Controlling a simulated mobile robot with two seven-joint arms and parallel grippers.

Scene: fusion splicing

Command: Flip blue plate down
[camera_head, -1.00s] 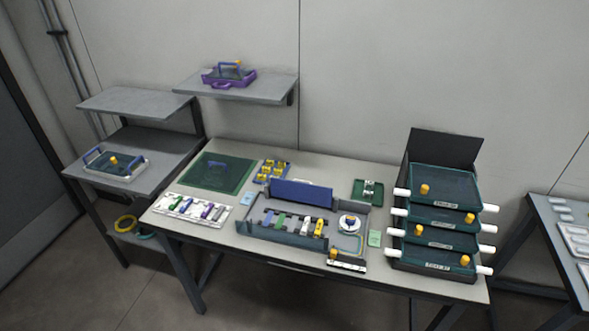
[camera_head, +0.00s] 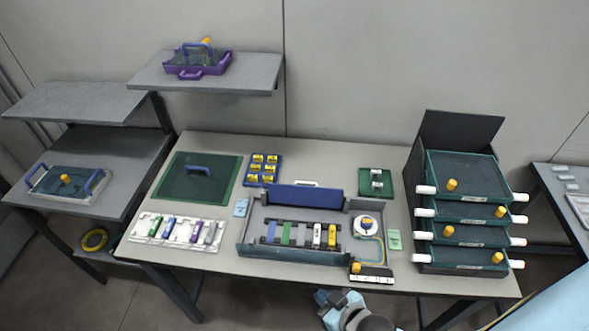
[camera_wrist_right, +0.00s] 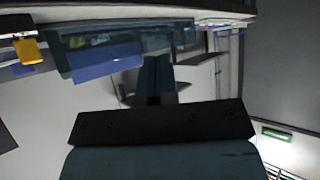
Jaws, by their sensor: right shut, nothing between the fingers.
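The blue plate (camera_head: 305,195) stands raised along the back edge of the grey tray (camera_head: 245,240) on the table in the head view. It also shows in the wrist view (camera_wrist_right: 108,66), to the left of the fingers. My right gripper (camera_head: 336,298) is at the bottom of the head view, in front of the table's front edge and apart from the plate. Its fingers (camera_wrist_right: 155,78) are together and empty in the wrist view. My left gripper is not in view.
The tray holds several coloured pieces and a white round spool (camera_head: 366,225). A small block with an orange knob (camera_head: 356,268) stands at its front right corner.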

